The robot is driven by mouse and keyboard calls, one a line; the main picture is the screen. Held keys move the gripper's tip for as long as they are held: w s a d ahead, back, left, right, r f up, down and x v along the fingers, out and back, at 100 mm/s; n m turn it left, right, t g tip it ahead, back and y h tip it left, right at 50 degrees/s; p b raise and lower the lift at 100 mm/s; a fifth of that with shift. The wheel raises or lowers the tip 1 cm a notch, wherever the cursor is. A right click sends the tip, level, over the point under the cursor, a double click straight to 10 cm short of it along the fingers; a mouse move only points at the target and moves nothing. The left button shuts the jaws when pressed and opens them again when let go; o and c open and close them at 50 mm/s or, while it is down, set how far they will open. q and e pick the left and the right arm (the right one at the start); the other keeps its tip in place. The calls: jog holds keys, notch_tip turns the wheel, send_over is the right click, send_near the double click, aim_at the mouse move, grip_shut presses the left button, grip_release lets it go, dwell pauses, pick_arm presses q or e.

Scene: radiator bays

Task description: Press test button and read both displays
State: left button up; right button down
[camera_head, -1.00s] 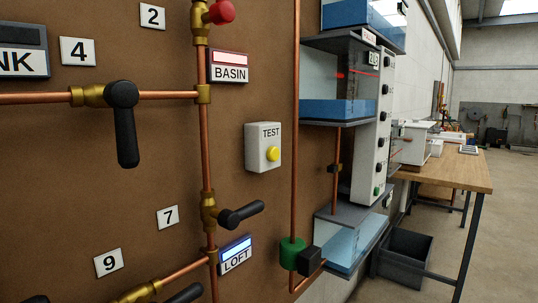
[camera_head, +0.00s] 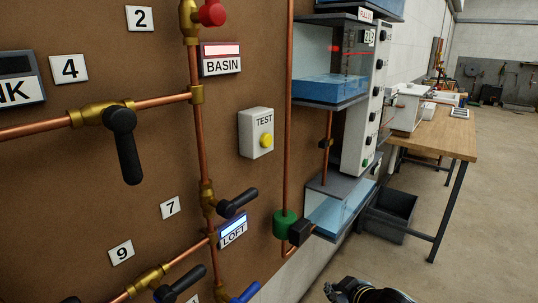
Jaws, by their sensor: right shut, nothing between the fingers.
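The TEST box (camera_head: 256,133) is a pale box on the brown board, with a round yellow button (camera_head: 266,140) on its face. The BASIN display (camera_head: 221,50) above its BASIN label is lit pale red. The LOFT display (camera_head: 233,229) lower down is lit blue-white above its label. My right gripper (camera_head: 335,290) is black and shows at the bottom edge, partly cut off. It is shut and empty, below and right of the TEST box and well apart from it. My left gripper is out of view.
Copper pipes with black lever valves (camera_head: 122,145) run across the board, and a red knob (camera_head: 212,12) is at the top. A dark display (camera_head: 16,66) is cut off at left. Water tanks (camera_head: 330,90) stand right of the board. A wooden bench (camera_head: 440,135) and grey bin (camera_head: 390,213) stand beyond.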

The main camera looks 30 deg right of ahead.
aim_at(266, 140)
jog(key=w+r+t+p, duration=0.2)
jog(key=w+r, duration=0.3)
jog(key=r, duration=1)
jog(key=w+r+n+t+p, duration=0.1)
jog(key=w+r+t+p, duration=0.2)
jog(key=r, duration=1.2)
jog(key=shift+w+a+r+h, duration=0.15)
jog(key=shift+w+a+h, duration=0.15)
jog(key=shift+w, duration=0.8)
jog(key=shift+w, duration=0.15)
jog(key=w+a+b, duration=0.1)
jog(key=w+a, duration=0.2)
jog(key=w, duration=0.5)
jog(key=shift+a+b, duration=0.2)
jog(key=shift+b, duration=0.1)
jog(key=shift+w+a, duration=0.15)
jog(key=shift+w, duration=0.2)
